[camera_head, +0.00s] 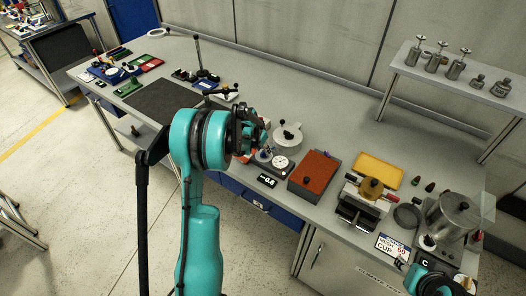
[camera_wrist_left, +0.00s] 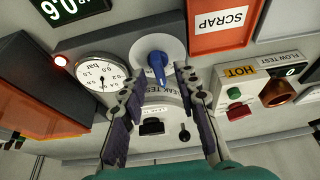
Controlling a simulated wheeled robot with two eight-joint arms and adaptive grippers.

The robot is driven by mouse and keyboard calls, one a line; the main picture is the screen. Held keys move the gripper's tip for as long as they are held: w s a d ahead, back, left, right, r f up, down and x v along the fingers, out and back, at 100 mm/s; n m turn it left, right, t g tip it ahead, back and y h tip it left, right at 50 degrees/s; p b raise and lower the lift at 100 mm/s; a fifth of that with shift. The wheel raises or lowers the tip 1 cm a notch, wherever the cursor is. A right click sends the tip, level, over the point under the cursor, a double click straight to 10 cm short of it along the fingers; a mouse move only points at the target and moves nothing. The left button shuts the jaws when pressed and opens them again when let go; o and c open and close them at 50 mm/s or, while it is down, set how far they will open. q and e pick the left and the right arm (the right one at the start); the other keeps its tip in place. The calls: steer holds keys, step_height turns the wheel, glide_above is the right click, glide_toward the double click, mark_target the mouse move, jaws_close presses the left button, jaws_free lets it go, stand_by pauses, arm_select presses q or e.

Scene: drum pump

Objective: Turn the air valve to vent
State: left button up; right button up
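A blue valve handle (camera_wrist_left: 158,66) sits on a round pale plate (camera_wrist_left: 140,50) of the leak-test unit in the left wrist view. The handle points down, toward my gripper. My left gripper (camera_wrist_left: 157,84) is open, with one finger on each side of the handle's tip and a visible gap to both. In the head view my left gripper (camera_head: 252,138) reaches over the unit and hides part of it. A round pressure gauge (camera_wrist_left: 101,82) is beside the valve. My right arm shows only at the bottom right of the head view; its finger state is unclear.
A red lamp (camera_wrist_left: 60,61) glows near the gauge. A red SCRAP tray (camera_wrist_left: 222,28) and a flow-test box (camera_wrist_left: 265,92) stand to the right. An orange-topped box (camera_head: 315,167) is close by on the grey bench.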

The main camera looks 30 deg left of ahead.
arm_select(q)
steer(key=shift+w+f, duration=0.2)
steer(key=shift+f, duration=0.3)
jaws_close()
steer(key=shift+n, duration=0.4)
steer(key=n, duration=0.1)
steer(key=n+y+b, duration=0.1)
steer(key=n, duration=0.1)
steer(key=shift+d+y, duration=0.2)
steer(key=shift+y, duration=0.1)
steer(key=shift+n+g+y+b, duration=0.25)
steer(key=shift+n+y+b, duration=0.2)
steer(key=shift+n, duration=0.9)
steer(key=shift+n+g+y+b, duration=0.3)
steer(key=shift+n+y, duration=0.15)
steer(key=shift+n, duration=0.9)
